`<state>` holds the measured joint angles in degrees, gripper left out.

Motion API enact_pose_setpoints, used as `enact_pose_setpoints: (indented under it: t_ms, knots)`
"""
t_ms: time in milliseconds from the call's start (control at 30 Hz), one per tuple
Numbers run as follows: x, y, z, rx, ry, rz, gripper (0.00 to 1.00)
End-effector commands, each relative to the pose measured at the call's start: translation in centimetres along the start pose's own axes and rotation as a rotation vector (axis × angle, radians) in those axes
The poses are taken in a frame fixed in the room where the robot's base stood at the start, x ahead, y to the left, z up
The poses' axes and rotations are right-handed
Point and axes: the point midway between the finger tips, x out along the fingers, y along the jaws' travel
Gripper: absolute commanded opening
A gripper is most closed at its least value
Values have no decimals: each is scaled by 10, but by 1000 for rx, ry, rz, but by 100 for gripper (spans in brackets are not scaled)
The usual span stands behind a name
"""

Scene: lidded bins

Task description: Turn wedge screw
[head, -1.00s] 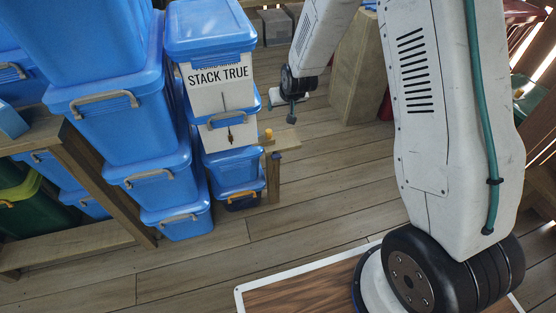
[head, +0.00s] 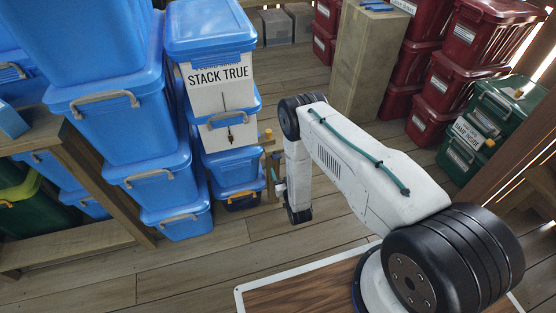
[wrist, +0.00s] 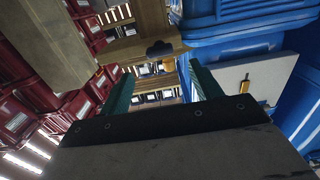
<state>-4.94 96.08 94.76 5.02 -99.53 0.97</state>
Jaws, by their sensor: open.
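My gripper (wrist: 163,88) is open, with two green fingers apart and nothing visible between them. Ahead of the fingers in the wrist view is a wooden plank (wrist: 130,48) with a dark knob (wrist: 160,47) on its edge. The knob may be the wedge screw, but I cannot tell for sure. The fingertips look apart from it. In the head view an orange peg (head: 268,134) stands on the wooden bracket beside the blue stack. My arm's end hangs just right of that bracket, and the dark knob is not clear there.
A white panel marked STACK TRUE (head: 220,88) fronts the bin stack by the bracket, topped by a blue bin (head: 210,30). More blue bins (head: 120,110) stand left. A wooden block (head: 368,65), red bins (head: 465,85) and green bins (head: 505,108) stand right. Floor in front is clear.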

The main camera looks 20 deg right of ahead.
Motion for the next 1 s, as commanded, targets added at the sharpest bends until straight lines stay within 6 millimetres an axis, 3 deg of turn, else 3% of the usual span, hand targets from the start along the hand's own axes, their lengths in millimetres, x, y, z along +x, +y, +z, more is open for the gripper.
enact_pose_setpoints:
  t_ms: [167, 400, 600, 933, 1000]
  knots:
    - [7, 0, 2, 0, 26, 0, 64]
    - [46, 0, 0, 0, 26, 0, 64]
    - [68, 0, 0, 0, 24, 0, 64]
    - [73, 0, 1, -1, 22, 0, 64]
    - [73, 0, 1, -1, 22, 0, 47]
